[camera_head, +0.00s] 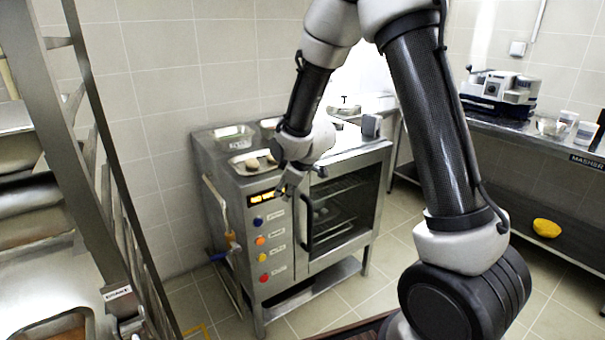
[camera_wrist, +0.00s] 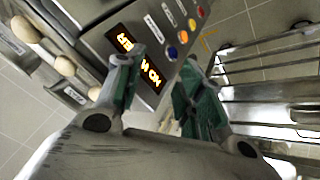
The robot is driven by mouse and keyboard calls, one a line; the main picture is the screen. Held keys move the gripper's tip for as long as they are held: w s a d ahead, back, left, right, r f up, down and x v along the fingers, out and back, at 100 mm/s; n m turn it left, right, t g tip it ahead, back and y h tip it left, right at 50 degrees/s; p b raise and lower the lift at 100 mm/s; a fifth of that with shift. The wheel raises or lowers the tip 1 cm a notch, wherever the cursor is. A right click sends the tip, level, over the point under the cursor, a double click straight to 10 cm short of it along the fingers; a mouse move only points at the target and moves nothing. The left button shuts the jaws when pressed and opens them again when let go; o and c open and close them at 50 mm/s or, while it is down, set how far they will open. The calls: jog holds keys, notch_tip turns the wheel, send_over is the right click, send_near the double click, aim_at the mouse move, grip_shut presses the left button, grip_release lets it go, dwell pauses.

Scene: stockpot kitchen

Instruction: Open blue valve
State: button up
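A steel oven (camera_head: 310,200) stands against the tiled wall. On its left side a pipe carries a small blue handle (camera_head: 218,256) that looks like a valve, with a yellow-orange part (camera_head: 232,242) just above it. The oven's front panel has a column of round knobs, with a blue knob (camera_head: 258,221) on top; it also shows in the wrist view (camera_wrist: 172,53). My gripper (camera_head: 288,190) is in front of the panel's upper part, near the lit display (camera_head: 262,198). In the wrist view my gripper (camera_wrist: 158,82) has its green-padded fingers apart, with nothing between them.
A steel rack (camera_head: 110,190) stands close on the left. The oven door handle (camera_head: 307,225) is right of the panel. Trays with pale round items (camera_head: 252,163) sit on the oven top. A counter with a machine (camera_head: 500,92) is at right.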

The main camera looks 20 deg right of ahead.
jog(key=s+d+r+m, duration=0.1)
jog(key=s+d+r, duration=0.2)
jog(key=r, duration=0.3)
jog(key=shift+s+d+m+h, duration=0.25)
jog(key=shift+d+m+h, duration=0.05)
jog(key=shift+d+m, duration=0.15)
